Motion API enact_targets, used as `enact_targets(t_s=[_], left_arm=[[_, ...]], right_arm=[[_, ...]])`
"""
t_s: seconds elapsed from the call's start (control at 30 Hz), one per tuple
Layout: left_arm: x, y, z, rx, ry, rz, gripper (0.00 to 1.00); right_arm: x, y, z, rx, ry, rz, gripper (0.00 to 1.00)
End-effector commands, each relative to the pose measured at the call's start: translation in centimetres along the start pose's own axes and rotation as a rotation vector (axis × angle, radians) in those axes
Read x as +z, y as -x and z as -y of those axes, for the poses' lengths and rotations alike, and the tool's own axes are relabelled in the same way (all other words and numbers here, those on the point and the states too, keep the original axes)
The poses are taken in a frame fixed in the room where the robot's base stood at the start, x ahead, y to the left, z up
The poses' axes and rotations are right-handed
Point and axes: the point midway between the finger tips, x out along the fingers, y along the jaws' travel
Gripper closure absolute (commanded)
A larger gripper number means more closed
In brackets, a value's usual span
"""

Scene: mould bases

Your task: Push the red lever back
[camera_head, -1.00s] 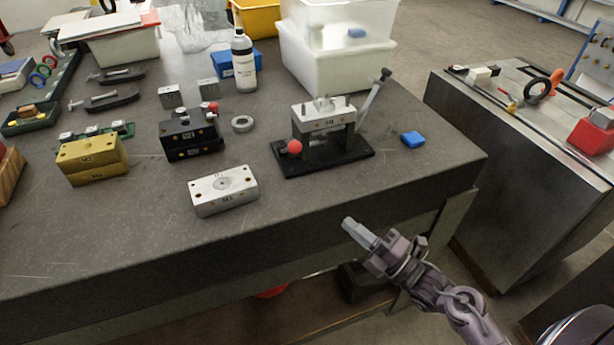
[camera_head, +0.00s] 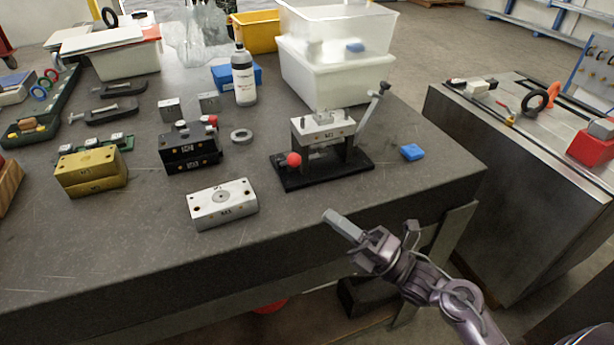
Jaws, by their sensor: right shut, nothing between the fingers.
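The red lever shows as a red ball knob (camera_head: 294,159) at the front left of a black-based fixture (camera_head: 325,172). The fixture holds a silver block (camera_head: 322,127) on dark uprights, and a grey handle (camera_head: 372,103) with a black knob leans up at its right. The lever's stem is hard to make out. My right gripper (camera_head: 330,216) is shut and empty. It shows below and in front of the fixture, by the table's front edge, apart from the red knob. My left gripper is not in view.
A silver block (camera_head: 222,204) lies left of the fixture, with a black block (camera_head: 190,148) and a brass block (camera_head: 90,172) farther left. A blue piece (camera_head: 412,152) lies to the right. White bins (camera_head: 338,75) stand behind. Table between knob and gripper is clear.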

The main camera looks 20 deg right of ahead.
Motion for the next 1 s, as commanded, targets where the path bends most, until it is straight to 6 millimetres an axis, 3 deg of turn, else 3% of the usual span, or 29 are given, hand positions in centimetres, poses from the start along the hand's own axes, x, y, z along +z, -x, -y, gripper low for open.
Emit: enact_targets(t_s=[0.2, 0.4, 0.63, 1.0], left_arm=[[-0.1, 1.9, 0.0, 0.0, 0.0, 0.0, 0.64], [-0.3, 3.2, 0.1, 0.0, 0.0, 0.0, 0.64], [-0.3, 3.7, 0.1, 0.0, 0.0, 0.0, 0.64], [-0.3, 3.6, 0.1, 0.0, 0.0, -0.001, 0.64]], right_arm=[[0.2, -5.1, -0.4, 0.004, -0.002, 0.001, 1.0], [1.6, -7.9, -0.3, 0.002, 0.0, 0.001, 1.0], [2.8, -9.0, -0.1, 0.0, -0.001, 0.0, 1.0], [2.8, -9.1, 0.0, -0.001, -0.001, 0.0, 1.0]])
